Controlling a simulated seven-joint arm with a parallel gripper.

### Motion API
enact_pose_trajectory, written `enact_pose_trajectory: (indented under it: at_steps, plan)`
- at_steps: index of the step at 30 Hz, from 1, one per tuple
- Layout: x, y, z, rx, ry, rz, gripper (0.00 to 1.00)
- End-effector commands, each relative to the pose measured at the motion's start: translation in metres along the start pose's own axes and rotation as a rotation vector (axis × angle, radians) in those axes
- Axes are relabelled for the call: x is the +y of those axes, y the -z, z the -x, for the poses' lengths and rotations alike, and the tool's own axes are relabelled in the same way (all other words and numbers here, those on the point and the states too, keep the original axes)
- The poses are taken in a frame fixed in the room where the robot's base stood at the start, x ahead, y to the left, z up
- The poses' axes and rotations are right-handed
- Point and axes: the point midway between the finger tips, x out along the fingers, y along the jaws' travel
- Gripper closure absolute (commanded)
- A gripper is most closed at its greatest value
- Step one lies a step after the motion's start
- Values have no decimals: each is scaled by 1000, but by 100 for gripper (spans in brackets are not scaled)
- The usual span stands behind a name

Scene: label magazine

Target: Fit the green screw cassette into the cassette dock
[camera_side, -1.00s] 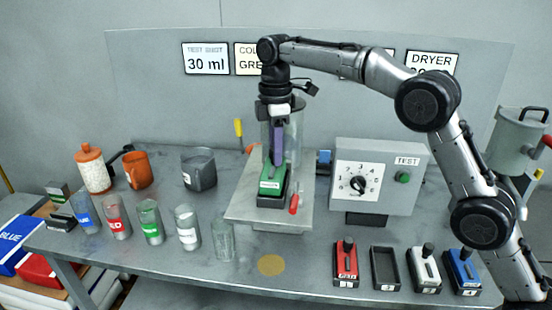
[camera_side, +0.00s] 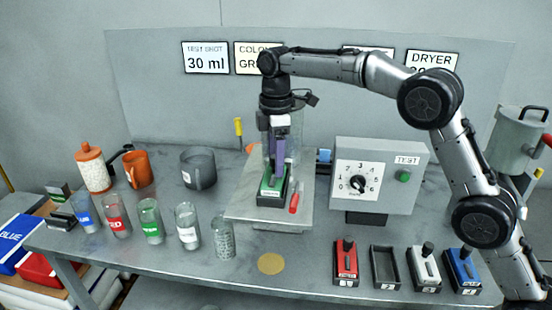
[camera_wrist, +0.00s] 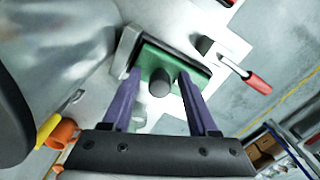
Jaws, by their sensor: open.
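The green screw cassette (camera_side: 269,187) sits in the dark cassette dock (camera_side: 272,200) on a raised metal plate, under my gripper (camera_side: 277,165). In the wrist view the green cassette (camera_wrist: 160,70) has a round dark knob (camera_wrist: 160,84) standing on it. My gripper's purple fingers (camera_wrist: 152,88) are open on either side of that knob, with gaps showing between the knob and each finger. The fingers hide part of the cassette in the side view. I cannot tell from these views whether the cassette is fully down in the dock.
A red-handled lever (camera_side: 294,203) stands right of the dock; a clear cylinder (camera_side: 297,135) stands behind it. A dial box (camera_side: 377,176) is to the right. Red (camera_side: 346,262), white (camera_side: 426,270) and blue (camera_side: 462,270) cassettes and an empty holder (camera_side: 385,268) line the front right. Several cups stand left.

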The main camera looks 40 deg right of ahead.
Motion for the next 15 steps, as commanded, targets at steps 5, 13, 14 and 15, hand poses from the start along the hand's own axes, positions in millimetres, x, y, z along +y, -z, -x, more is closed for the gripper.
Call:
enact_pose_trajectory:
  at_steps: [5,13,14,15]
  plan:
    - [0,0,5,1,-1,0,40]
    - [1,1,40,2,-3,0,40]
    - [1,1,45,2,-3,0,40]
    - [1,0,50,2,-3,0,40]
